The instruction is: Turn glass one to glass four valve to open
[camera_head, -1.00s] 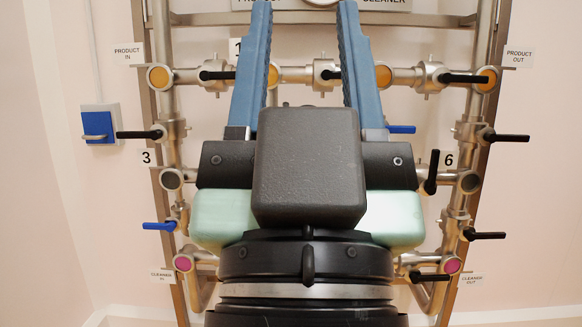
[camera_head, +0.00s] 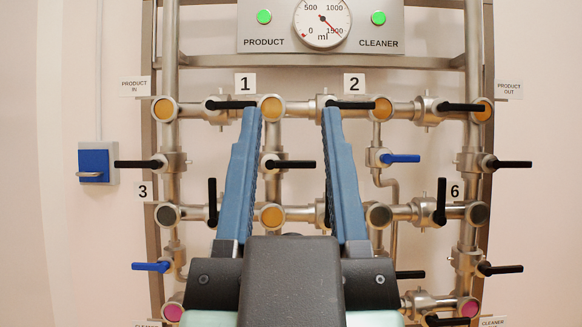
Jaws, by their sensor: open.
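My gripper (camera_head: 290,112) is open and empty, its two blue fingers pointing up the picture in front of the pipe frame. Glass one (camera_head: 272,108) is a round orange sight glass under label 1, just right of the left fingertip. Below it, on the same vertical pipe, an orange glass (camera_head: 272,215) shows between the fingers; it appears to be glass four, its label not visible. The valve handle (camera_head: 292,164) between these two is black and lies horizontal, across the upright pipe. It shows in the gap between the fingers. I cannot tell the depth between fingers and handle.
Black handles (camera_head: 232,105) and (camera_head: 350,105) lie close to the fingertips. A blue handle (camera_head: 400,158) is right of the right finger. An upright black handle (camera_head: 213,202) stands left of the left finger. A gauge panel (camera_head: 400,22) hangs above.

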